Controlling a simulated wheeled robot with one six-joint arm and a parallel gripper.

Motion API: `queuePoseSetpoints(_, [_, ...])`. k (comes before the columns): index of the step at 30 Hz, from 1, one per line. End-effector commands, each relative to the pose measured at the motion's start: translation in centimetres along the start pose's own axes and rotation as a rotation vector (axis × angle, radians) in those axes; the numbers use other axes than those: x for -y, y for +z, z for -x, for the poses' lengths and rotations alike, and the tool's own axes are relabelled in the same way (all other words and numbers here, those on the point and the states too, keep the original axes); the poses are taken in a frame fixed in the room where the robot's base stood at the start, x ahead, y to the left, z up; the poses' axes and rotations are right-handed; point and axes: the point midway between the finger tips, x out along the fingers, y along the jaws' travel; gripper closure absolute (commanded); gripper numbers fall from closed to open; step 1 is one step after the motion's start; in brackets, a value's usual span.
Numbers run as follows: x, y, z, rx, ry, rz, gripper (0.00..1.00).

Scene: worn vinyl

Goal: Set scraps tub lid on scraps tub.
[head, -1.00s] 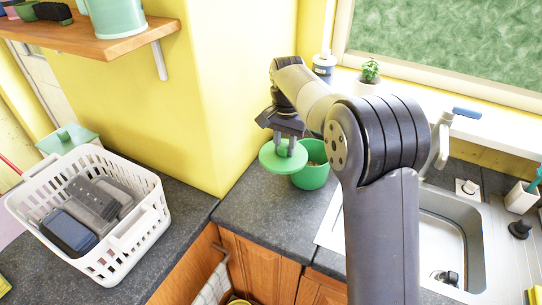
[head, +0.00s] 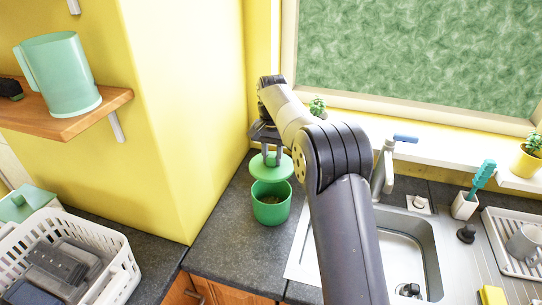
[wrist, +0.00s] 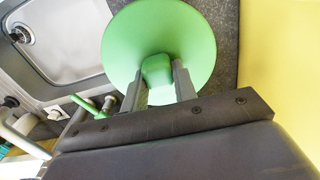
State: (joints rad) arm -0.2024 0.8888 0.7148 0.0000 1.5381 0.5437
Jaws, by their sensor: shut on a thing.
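The scraps tub lid (head: 268,170) is a flat green disc with a knob. My gripper (head: 272,154) is shut on that knob and holds the lid about level. The wrist view shows the lid (wrist: 150,35) with its knob between the two fingers (wrist: 158,82). The scraps tub (head: 271,210) is a green round tub on the dark counter, open at the top, with brownish contents visible. In the head view the lid shows above and behind the tub's rim, covering the far part of the opening. Whether they touch is unclear.
A metal sink (head: 398,240) with a tap (head: 384,168) lies right of the tub. A white basket (head: 118,262) of dark items stands at left. A yellow wall corner (head: 185,130) rises behind the counter, and a wooden shelf (head: 75,115) holds a green pitcher (head: 62,75).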

Motion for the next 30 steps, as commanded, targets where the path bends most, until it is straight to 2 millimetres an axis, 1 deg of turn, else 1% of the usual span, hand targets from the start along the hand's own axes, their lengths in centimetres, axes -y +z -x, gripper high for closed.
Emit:
queuePoseSetpoints(5, [0.0,0.0,-0.7,0.000,0.000,0.000,0.97])
queuePoseSetpoints(24, [0.0,0.0,-5.8,0.001,0.001,0.000,0.97])
queuePoseSetpoints(30, [0.0,0.0,-6.8,0.000,0.000,0.000,0.97])
